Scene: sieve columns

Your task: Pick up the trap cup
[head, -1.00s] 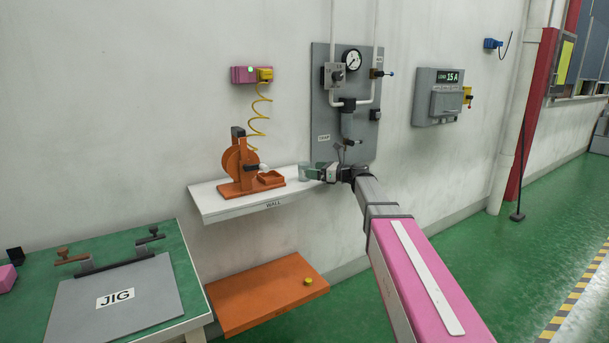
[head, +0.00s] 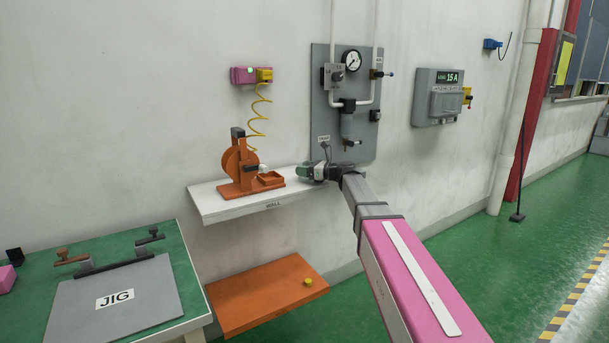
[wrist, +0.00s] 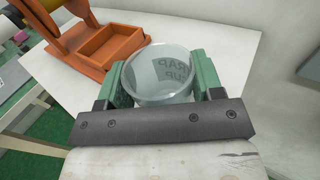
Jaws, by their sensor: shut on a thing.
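The trap cup (wrist: 163,82) is a clear round cup with "TRAP CUP" lettering, seen from above in the wrist view. My gripper (wrist: 158,85) has its green fingers on both sides of the cup, shut on it. In the head view my gripper (head: 302,171) is at the right end of the white wall shelf (head: 222,206). The cup is mostly hidden there by the gripper. I cannot tell whether the cup still touches the shelf.
An orange stand with a wheel and a small tray (head: 268,180) is on the shelf, left of my gripper. A grey panel (head: 358,140) with gauge and pipes is on the wall just right. An orange lower shelf (head: 262,298) and a green jig table (head: 182,262) are below and left.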

